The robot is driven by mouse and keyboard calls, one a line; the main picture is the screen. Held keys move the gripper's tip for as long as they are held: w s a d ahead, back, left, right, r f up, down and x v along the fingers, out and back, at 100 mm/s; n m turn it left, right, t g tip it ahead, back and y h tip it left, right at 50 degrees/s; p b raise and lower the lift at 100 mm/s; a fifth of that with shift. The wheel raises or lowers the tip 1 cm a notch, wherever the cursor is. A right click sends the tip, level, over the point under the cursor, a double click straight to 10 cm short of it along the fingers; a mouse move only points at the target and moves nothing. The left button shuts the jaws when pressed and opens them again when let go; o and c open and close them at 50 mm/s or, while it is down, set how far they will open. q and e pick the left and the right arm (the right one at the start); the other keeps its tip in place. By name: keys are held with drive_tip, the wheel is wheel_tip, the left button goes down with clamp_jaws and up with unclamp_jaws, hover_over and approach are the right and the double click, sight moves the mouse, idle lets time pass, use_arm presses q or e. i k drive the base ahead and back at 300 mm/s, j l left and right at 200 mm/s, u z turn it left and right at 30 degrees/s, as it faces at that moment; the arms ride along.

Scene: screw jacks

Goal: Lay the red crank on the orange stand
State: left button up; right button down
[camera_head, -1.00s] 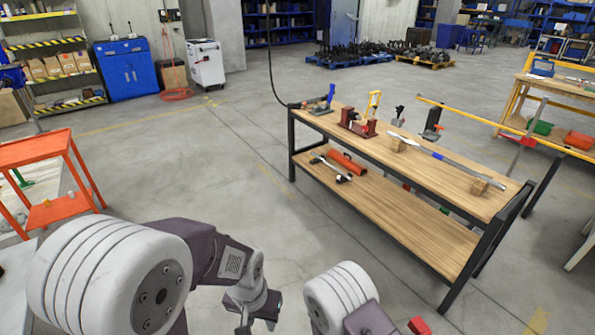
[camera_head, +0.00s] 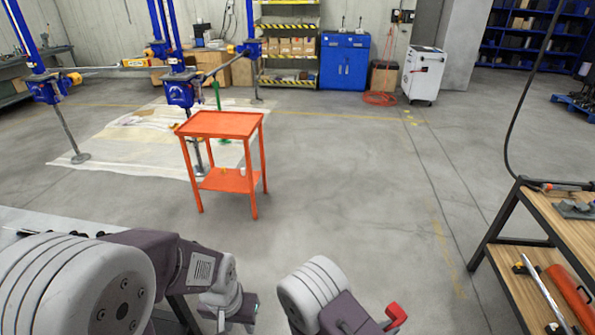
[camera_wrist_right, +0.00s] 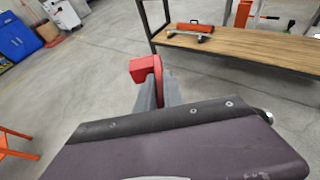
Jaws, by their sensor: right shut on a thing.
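The orange stand (camera_head: 218,125) is a small two-level table on the floor ahead, left of centre in the head view. Its top is bare. The red crank (camera_head: 396,313) shows only in part at the bottom of the head view. It also shows in the right wrist view (camera_wrist_right: 146,69), where my right gripper (camera_wrist_right: 157,88) is shut on it and holds it up over the floor, well away from the stand. My left gripper (camera_head: 238,310) is low at the bottom of the head view, in front of the stand; its fingers are too unclear to read.
A wooden workbench (camera_head: 570,235) with tools stands at the right. Blue jacks (camera_head: 180,88) stand on a pale mat (camera_head: 110,150) behind and left of the stand. A small white item (camera_head: 242,171) sits on its lower shelf. The floor (camera_head: 350,190) between stand and workbench is clear.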

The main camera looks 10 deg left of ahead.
sight(219, 123)
drive_tip(key=i+j+u, duration=0.2)
drive_tip(key=i, duration=0.45)
drive_tip(key=i+l+u, duration=0.15)
drive_tip(key=i, duration=0.45)
drive_tip(key=i+u, duration=0.2)
drive_tip(key=i, duration=0.45)
drive_tip(key=i+l+u, duration=0.2)
drive_tip(key=i, duration=0.4)
drive_tip(key=i+j+u, duration=0.2)
drive_tip(key=i+u, duration=0.75)
drive_tip(key=i+l+u, duration=0.1)
drive_tip(key=i+u, duration=0.4)
drive_tip(key=i+l, duration=0.1)
drive_tip(key=l, duration=0.6)
drive_tip(key=i, duration=0.05)
